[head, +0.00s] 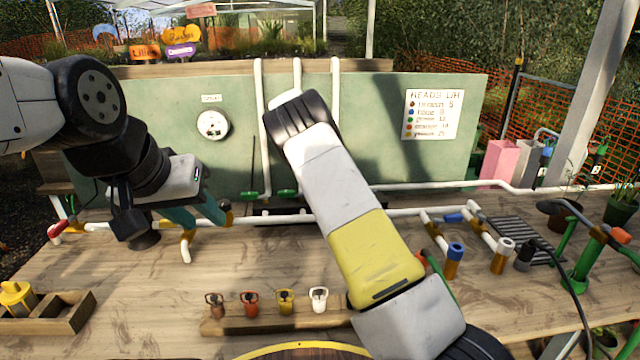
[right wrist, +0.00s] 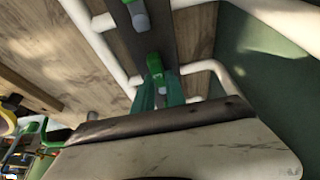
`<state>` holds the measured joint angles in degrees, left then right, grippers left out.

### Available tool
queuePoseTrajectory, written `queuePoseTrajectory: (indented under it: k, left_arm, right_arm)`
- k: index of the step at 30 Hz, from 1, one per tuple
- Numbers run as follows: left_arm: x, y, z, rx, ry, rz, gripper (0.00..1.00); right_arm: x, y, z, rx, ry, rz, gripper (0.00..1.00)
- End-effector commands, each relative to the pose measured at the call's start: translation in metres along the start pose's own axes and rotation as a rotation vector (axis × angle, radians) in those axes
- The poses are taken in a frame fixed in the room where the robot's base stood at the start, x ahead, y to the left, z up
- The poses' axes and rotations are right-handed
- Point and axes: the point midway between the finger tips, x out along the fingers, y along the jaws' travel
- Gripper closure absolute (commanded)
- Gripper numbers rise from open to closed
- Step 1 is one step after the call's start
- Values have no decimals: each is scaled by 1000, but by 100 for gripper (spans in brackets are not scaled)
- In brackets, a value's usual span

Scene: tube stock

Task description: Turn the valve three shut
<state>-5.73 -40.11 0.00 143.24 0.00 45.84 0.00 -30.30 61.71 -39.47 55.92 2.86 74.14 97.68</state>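Three white vertical pipes run down the green panel. Green valve handles (head: 250,194) and (head: 287,192) show at the feet of the left and middle pipes. The foot of the right pipe (head: 335,90) is hidden behind my right arm, and I cannot read any valve number. In the right wrist view, a green valve (right wrist: 155,65) lies just past the fingers of my right gripper (right wrist: 160,93), with another green valve (right wrist: 138,14) beyond. Whether the fingers touch the nearer valve is unclear. My left gripper (head: 203,214) has its teal fingers apart, above the left pipework.
White pipes (head: 430,186) run across the bench. A wooden tray (head: 60,318) is at left, a dark grate (head: 515,238) and green stand (head: 565,250) at right.

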Motion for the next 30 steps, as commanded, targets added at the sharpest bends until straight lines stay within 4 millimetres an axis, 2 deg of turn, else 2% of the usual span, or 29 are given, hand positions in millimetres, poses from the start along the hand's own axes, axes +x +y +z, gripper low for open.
queuePoseTrajectory:
  k: [1, 3, 14, 17, 24, 30]
  left_arm:
    - [0, 0, 0, 0, 0, 0, 64]
    - [0, 0, 0, 0, 0, 0, 64]
    - [0, 0, 0, 0, 0, 0, 64]
    - [0, 0, 0, 0, 0, 0, 64]
    - [0, 0, 0, 0, 0, 0, 64]
    - [0, 0, 0, 0, 0, 0, 64]
  right_arm:
    - [0, 0, 1, 1, -2, 0, 76]
    - [0, 0, 1, 0, -2, 0, 62]
    - [-3, 0, 0, 0, -1, -1, 62]
    - [-14, -1, 1, -1, -1, -4, 62]
    - [-55, -1, 1, -1, -1, -4, 62]
    - [-75, 0, 1, -1, -1, -1, 62]
